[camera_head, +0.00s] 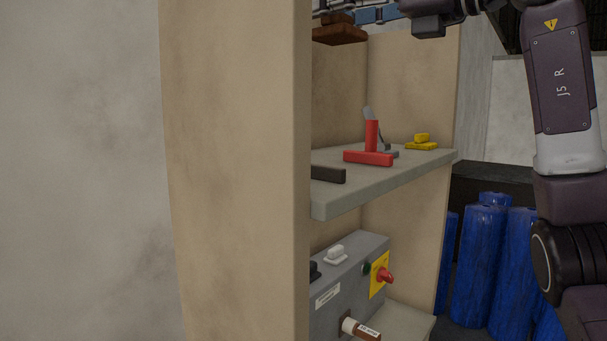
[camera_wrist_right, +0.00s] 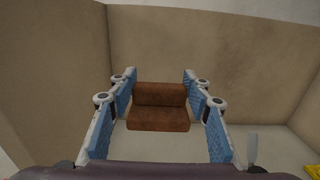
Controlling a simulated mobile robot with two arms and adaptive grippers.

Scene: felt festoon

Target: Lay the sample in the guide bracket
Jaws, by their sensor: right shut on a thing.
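My right gripper (camera_head: 350,15) is at the top of the head view, above the shelf. Its blue-padded fingers are shut on a brown piece (camera_head: 340,36) with a wide flat base and a narrower raised part. The brown piece also shows between the fingers in the right wrist view (camera_wrist_right: 158,119), held clear above the shelf. On the shelf below are a red T-shaped piece (camera_head: 369,158), a dark bar (camera_head: 328,174), a yellow piece (camera_head: 421,146) and a grey part behind the red one. I cannot tell which of these, if any, is the guide bracket. My left gripper is not in view.
The grey shelf (camera_head: 335,206) sits between beige cabinet walls (camera_head: 240,150); the near wall hides its left part. Below stands a grey control box (camera_head: 335,290) with a red knob (camera_head: 385,275). Blue cylinders (camera_head: 480,260) stand at the right.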

